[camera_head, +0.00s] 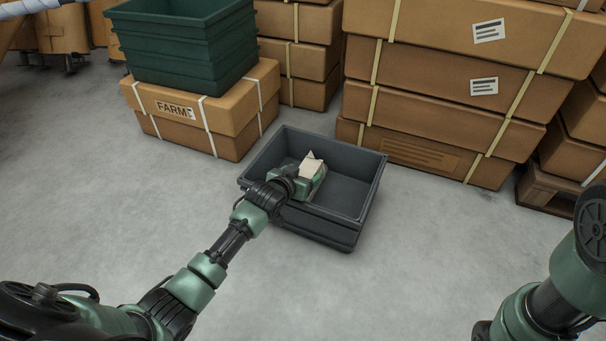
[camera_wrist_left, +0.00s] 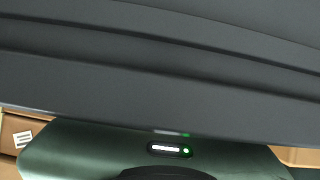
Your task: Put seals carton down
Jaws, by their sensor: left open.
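A small pale carton (camera_head: 312,164), which I take to be the seals carton, shows at my left gripper (camera_head: 308,178) in the head view. The gripper is open and reaches into a dark grey bin (camera_head: 348,215) on the floor. The carton is partly hidden by the gripper, and I cannot tell whether it touches the bin floor. In the left wrist view, the grey ridged bin wall (camera_wrist_left: 170,60) fills most of the picture; the carton and fingertips do not show there. My right arm is at the lower right, its gripper out of view.
Strapped brown cartons (camera_head: 455,90) are stacked behind the bin to the right. Green nested crates (camera_head: 190,45) stand on a strapped carton (camera_head: 215,115) at the back left. A wooden pallet (camera_head: 548,188) is at the right. The concrete floor in front is clear.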

